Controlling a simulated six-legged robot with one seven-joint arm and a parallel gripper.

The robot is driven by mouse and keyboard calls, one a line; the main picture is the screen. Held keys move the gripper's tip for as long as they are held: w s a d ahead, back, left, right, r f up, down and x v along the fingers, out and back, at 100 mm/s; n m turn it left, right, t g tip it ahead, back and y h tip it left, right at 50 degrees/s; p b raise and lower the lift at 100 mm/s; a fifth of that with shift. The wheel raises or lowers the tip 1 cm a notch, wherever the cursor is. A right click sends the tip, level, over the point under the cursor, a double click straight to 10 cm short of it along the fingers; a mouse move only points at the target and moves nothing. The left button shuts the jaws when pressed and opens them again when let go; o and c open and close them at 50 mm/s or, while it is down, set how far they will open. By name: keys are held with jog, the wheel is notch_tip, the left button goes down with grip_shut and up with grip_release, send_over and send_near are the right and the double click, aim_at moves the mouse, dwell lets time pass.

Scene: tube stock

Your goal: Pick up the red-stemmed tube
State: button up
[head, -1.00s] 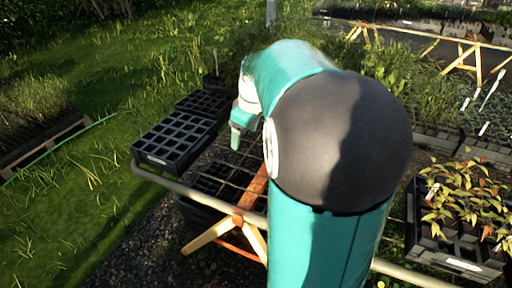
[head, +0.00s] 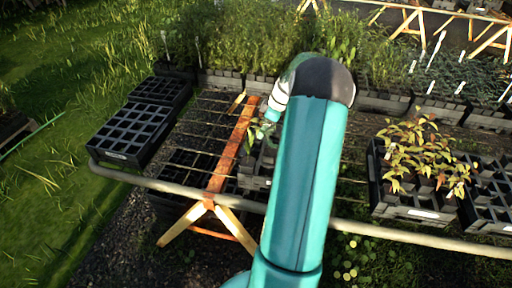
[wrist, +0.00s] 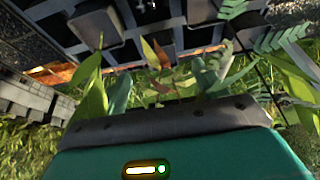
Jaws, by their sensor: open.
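My gripper (head: 264,130) is small and partly hidden behind my teal arm in the head view. It is open, over a grey tray (head: 256,182) with a few leafy plants on the wire bench. In the wrist view, green leaves (wrist: 90,95) and some reddish leaves (wrist: 157,52) stand close beyond the dark edge of my gripper. A red stem is not clear in either view, so I cannot tell which plant is the red-stemmed tube. The tubes' lower parts are hidden by leaves and my gripper.
Empty black cell trays (head: 130,135) stand at the bench's left end. A tray of yellow-red leaved plants (head: 412,165) is on the right. A metal rail (head: 170,187) runs along the bench front, and an orange trestle (head: 232,150) stands beneath. Dense green plants (head: 240,40) line the back.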

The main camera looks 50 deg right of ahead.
aim_at(256, 148)
jog(key=x, duration=0.7)
jog(key=shift+w+a+f, duration=0.1)
jog(key=shift+a+f, duration=0.05)
jog(key=shift+a, duration=0.05)
jog(key=c, duration=1.3)
jog(key=shift+c, duration=0.9)
